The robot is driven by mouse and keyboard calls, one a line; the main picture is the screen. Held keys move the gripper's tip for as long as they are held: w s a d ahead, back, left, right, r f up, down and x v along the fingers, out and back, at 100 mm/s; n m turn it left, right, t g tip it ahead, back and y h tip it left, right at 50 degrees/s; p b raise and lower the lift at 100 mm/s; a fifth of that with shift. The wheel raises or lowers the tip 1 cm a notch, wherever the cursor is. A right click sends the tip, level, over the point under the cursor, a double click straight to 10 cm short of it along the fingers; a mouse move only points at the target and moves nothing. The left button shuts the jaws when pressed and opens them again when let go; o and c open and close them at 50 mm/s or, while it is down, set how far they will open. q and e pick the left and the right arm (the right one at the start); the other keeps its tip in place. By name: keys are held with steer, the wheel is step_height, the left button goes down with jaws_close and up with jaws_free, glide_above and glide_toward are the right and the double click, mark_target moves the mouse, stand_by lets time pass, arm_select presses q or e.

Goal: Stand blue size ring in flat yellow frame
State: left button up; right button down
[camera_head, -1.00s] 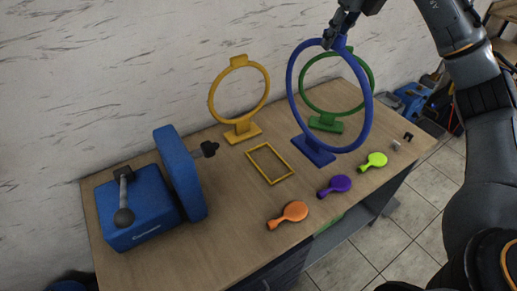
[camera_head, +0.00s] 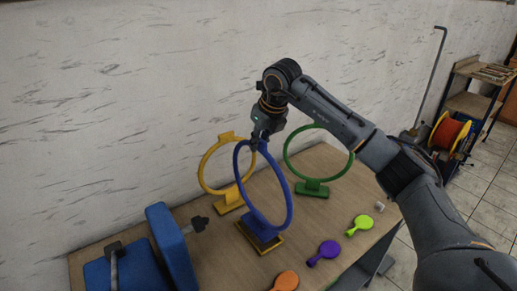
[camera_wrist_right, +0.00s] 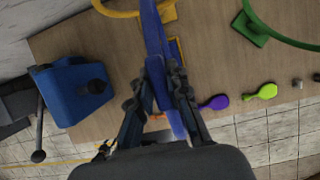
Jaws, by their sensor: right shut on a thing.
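The blue size ring (camera_head: 289,207) is upright. Its flat blue base (camera_head: 258,237) is over the flat yellow frame (camera_head: 269,247) on the table, and the frame's near edges show around the base. I cannot tell whether the base rests fully inside the frame or sits slightly above it. My right gripper (camera_head: 259,139) is shut on the top of the blue ring from above. In the right wrist view the blue ring (camera_wrist_right: 151,30) runs between the two fingers, and part of the yellow frame (camera_wrist_right: 177,52) shows beside it. My left gripper is not in view.
A yellow ring stand (camera_head: 230,198) is close behind left and a green ring stand (camera_head: 312,188) is right. A blue machine (camera_head: 170,250) is at the left. The wall is close behind.

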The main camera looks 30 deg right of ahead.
step_height(320, 180, down, 2)
steer(key=shift+a+f+p, duration=0.15)
steer(key=shift+f+p, duration=0.05)
steer(key=shift+p, duration=0.5)
steer(key=shift+f, duration=0.4)
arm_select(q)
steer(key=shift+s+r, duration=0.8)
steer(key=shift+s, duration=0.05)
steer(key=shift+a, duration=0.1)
arm_select(e)
steer(key=shift+f, duration=0.15)
steer(key=c, duration=1.3)
jaws_free()
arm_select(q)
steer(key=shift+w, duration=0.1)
